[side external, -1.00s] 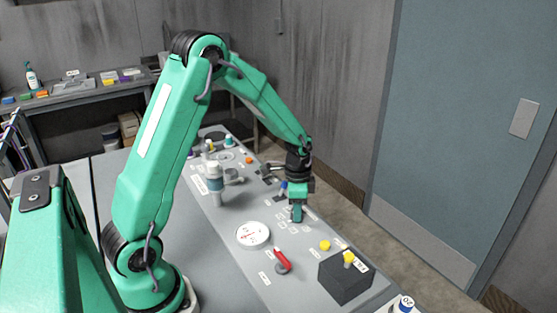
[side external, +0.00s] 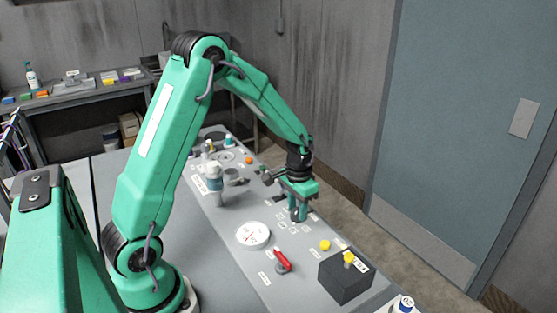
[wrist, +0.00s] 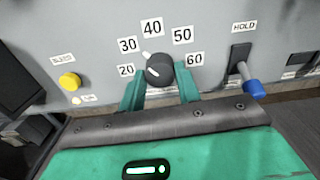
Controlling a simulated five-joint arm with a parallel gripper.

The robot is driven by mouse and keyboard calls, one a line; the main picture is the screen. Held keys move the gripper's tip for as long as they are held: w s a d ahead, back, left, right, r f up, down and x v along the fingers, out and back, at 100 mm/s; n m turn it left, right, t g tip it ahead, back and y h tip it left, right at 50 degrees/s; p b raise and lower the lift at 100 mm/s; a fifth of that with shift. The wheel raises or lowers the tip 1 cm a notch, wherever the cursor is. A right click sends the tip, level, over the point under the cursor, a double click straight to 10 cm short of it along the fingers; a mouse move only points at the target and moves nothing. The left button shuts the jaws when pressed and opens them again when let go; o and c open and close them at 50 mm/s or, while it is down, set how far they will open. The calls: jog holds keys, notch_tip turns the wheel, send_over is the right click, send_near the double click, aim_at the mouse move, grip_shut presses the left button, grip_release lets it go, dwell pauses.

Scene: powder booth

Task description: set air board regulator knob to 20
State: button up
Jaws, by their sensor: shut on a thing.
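The regulator knob (wrist: 160,72) is black and round, in the middle of the wrist view. Number labels 20, 30, 40, 50 and 60 arc around it, with the 20 label (wrist: 126,70) at its left. A white pointer at the knob's upper left points between 30 and 40. My gripper (wrist: 160,88) has a green finger on each side of the knob and is shut on it. In the side view my gripper (side external: 298,214) is down at the grey panel (side external: 235,210), and the knob is hidden there.
A HOLD switch with a blue tip (wrist: 253,88) stands close right of the gripper. A yellow button (wrist: 69,82) is at the left.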

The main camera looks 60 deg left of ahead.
jog(key=n, duration=0.5)
jog(key=shift+d+n, duration=0.2)
jog(key=shift+n, duration=0.1)
jog(key=n, duration=0.5)
dwell(0.4)
jog(key=o, duration=1)
jog(key=shift+a, duration=0.1)
jog(key=shift+r, duration=0.1)
jog(key=shift+w+r, duration=0.1)
jog(key=shift+r, duration=3.65)
